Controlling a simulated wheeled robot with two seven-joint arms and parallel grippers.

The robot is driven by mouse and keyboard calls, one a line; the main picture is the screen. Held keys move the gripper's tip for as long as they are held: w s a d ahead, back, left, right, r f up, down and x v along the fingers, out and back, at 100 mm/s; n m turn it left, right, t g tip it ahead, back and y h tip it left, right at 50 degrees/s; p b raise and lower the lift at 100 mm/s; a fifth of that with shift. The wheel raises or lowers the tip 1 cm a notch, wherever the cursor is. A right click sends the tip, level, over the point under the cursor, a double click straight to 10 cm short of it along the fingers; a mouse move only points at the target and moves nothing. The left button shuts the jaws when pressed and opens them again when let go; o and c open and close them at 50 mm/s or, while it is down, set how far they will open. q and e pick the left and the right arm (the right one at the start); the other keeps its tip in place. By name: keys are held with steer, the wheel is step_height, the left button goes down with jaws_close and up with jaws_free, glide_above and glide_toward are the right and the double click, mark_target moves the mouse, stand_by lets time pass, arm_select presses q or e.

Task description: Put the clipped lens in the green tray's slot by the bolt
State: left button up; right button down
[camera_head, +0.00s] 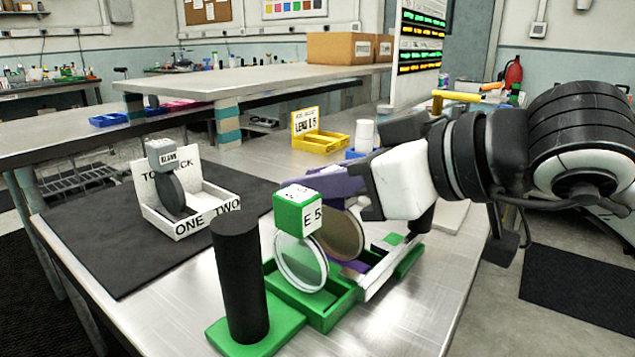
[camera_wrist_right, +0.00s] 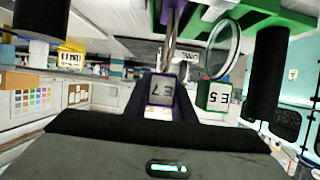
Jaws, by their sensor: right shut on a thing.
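My right gripper (camera_head: 350,186) is shut on the purple clip (camera_head: 335,180) of a brownish round lens (camera_head: 342,235). In the right wrist view the clip's label reads E 7 (camera_wrist_right: 162,92). The lens hangs upright over the green tray (camera_head: 325,318), behind a clear lens (camera_head: 300,264) with a green E 5 clip (camera_head: 297,209). The clear lens stands in the tray's compartment nearer the black upright bolt (camera_head: 240,285). The brownish lens is partly hidden by the clear one; I cannot tell whether its lower edge touches the tray. My left gripper is out of view.
A yellow tray (camera_head: 320,140) and white cylinders (camera_head: 364,134) stand farther back. Bare metal table lies in front of the yellow tray.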

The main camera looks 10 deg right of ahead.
steer(key=c, duration=1.5)
jaws_free()
steer(key=shift+s+d+r, duration=0.1)
steer(key=shift+d+r, duration=0.05)
steer(key=shift+d, duration=0.05)
steer(key=v, duration=1.1)
steer(key=shift+s+d+r+p, duration=0.1)
steer(key=shift+s+p, duration=0.1)
steer(key=shift+p, duration=0.1)
